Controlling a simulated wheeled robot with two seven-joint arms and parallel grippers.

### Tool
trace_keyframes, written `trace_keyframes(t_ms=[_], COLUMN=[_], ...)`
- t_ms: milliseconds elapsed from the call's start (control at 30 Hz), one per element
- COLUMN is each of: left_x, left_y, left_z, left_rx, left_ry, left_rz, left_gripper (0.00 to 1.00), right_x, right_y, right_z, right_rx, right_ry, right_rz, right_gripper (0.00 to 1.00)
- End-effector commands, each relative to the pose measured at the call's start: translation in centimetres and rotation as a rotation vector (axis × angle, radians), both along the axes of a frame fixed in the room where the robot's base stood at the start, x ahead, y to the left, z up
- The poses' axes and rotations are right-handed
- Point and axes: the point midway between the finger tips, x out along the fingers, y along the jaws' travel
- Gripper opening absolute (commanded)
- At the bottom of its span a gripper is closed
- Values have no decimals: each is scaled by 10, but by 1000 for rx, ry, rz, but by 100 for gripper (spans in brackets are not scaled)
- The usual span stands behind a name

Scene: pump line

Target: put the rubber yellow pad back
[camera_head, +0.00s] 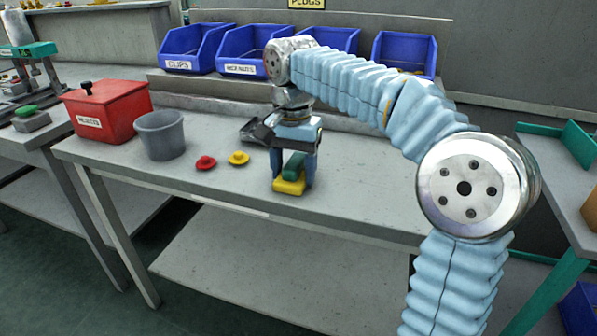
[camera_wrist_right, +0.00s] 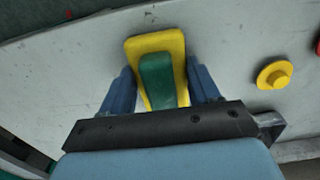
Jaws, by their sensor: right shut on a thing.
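The yellow pad (camera_head: 289,187) is a flat slab with a green block (camera_head: 293,165) on top, at the front middle of the grey bench. My right gripper (camera_head: 294,178) points down over it, one blue finger on each side, shut on it. In the right wrist view the yellow pad (camera_wrist_right: 155,43) and its green block (camera_wrist_right: 157,80) lie between the two fingers (camera_wrist_right: 162,78). The pad is at or very near the bench top; I cannot tell if it touches. The gripper hides part of it. My left gripper is not in view.
A red round knob-like piece (camera_head: 205,163) and a yellow one (camera_head: 239,158) lie left of the gripper. A grey bucket (camera_head: 161,135) and red lidded box (camera_head: 107,108) stand farther left. Blue bins (camera_head: 194,48) line the back shelf. The bench (camera_head: 365,195) is clear to the right.

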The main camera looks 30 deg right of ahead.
Motion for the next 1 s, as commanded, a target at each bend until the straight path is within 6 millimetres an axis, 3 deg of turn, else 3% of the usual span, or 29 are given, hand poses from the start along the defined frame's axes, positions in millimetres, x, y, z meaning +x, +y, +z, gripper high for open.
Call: trace_keyframes(t_ms=[200,233,400,767,1000], left_x=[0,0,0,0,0], left_y=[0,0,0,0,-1], left_z=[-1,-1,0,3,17], left_rx=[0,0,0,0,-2], left_ry=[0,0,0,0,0], left_rz=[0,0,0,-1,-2], left_gripper=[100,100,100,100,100], right_x=[0,0,0,1,1], right_y=[0,0,0,0,0], right_z=[-2,-2,-1,7,58], right_rx=[0,-1,0,0,0], right_ry=[0,1,0,-3,-4], right_rz=[0,0,0,0,-1], right_gripper=[32,62,86,86,86])
